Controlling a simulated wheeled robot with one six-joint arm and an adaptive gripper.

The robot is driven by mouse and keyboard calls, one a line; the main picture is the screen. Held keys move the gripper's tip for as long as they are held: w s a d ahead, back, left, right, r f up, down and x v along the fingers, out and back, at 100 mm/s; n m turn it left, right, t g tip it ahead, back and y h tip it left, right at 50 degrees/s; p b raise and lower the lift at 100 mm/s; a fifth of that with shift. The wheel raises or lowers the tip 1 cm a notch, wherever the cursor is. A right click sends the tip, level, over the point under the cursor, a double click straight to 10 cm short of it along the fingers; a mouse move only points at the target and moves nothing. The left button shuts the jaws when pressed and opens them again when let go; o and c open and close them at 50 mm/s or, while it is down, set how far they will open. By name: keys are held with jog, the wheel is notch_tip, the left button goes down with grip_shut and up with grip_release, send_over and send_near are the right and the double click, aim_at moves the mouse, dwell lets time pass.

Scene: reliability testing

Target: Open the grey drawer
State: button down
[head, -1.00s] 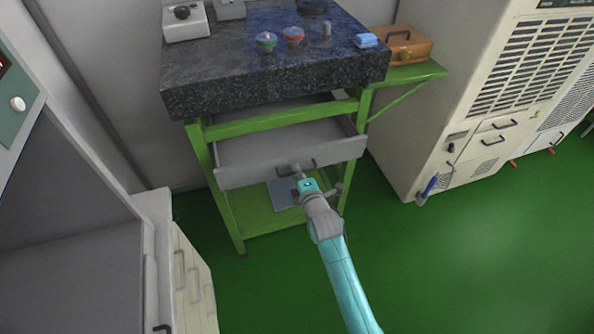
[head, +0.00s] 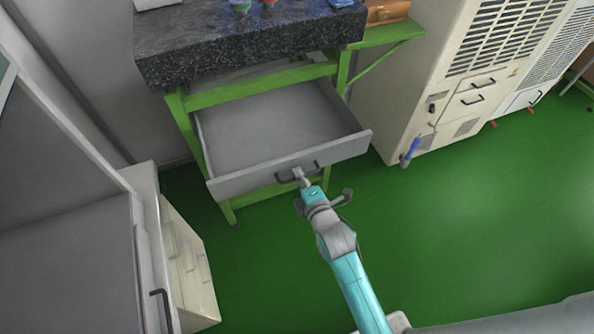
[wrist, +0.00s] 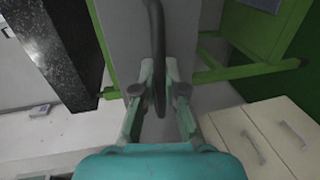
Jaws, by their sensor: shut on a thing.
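The grey drawer (head: 268,134) sits under the dark stone worktop in a green frame, pulled well out. Its inside looks empty in the head view. My gripper (head: 299,176) is at the dark bar handle (head: 315,165) on the middle of the drawer's front. In the wrist view the handle (wrist: 157,45) runs down between the two fingers of my gripper (wrist: 160,100), which are shut on it. The fingers hide part of the handle in the head view.
A pale cabinet with small drawers (head: 187,262) stands at the left front. A large beige machine (head: 440,110) with vents stands at the right. The stone worktop (head: 250,45) overhangs the drawer. The green floor (head: 470,220) at the right is clear.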

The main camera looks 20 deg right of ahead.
jog(key=c, duration=1.2)
grip_release()
jog(key=shift+s, duration=0.1)
jog(key=v, duration=1.1)
jog(key=shift+s, duration=0.35)
jog(key=s+r+m, duration=0.2)
jog(key=s+m, duration=0.4)
jog(key=s, duration=0.3)
jog(key=s+r+m, duration=0.2)
jog(key=s+m, duration=0.4)
jog(key=s, duration=0.4)
jog(key=s+r+m, duration=0.1)
jog(key=s+m, duration=0.5)
jog(key=s, duration=0.3)
jog(key=shift+s+d+r+g, duration=0.15)
jog(key=shift+s+r+g, duration=0.15)
jog(key=shift+r+g, duration=0.1)
